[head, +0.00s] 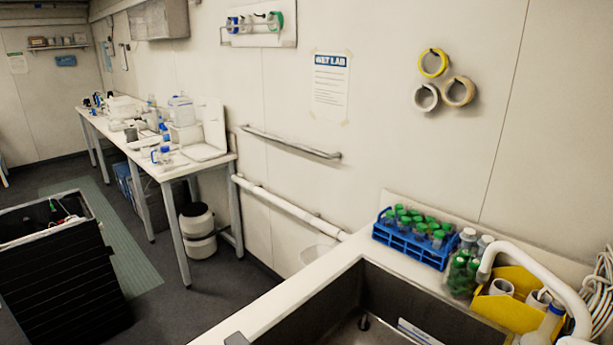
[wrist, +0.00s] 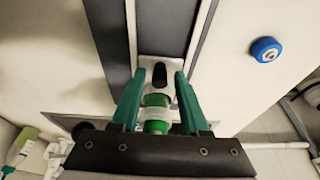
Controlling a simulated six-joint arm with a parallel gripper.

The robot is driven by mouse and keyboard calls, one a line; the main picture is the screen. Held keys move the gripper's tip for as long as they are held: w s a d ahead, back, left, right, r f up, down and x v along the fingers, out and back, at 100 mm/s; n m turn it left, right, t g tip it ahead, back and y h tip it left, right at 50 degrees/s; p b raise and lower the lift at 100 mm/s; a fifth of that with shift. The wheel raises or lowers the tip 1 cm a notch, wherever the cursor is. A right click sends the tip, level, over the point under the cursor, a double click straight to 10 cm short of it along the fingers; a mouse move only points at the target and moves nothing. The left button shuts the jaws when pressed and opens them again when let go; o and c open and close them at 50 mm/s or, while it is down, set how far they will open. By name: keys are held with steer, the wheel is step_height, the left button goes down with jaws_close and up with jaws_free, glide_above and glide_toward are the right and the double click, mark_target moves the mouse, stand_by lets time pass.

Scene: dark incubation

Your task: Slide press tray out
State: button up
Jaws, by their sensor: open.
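My gripper (wrist: 160,76) shows in the wrist view, with two green fingers spread open. A black knob or handle (wrist: 159,74) on a pale plate lies in line with the gap between the fingertips; I cannot tell whether it belongs to the press tray. A green and whitish cylinder (wrist: 156,113) shows between the fingers, nearer the palm. I see no contact with the fingertips. I cannot make out the press tray for certain in either view. My gripper is not in the head view.
In the wrist view, a blue round knob (wrist: 265,50) sits on a pale surface at right. In the head view, a sink (head: 390,300) stands front right, with a blue rack (head: 410,246) of green-capped tubes behind it. A cluttered bench (head: 175,171) runs along the wall.

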steer(key=c, duration=0.6)
steer(key=shift+c, duration=0.2)
steer(key=shift+s+a, duration=1.3)
steer(key=shift+a, duration=0.25)
steer(key=shift+s+a, duration=1.4)
steer(key=shift+a, duration=0.05)
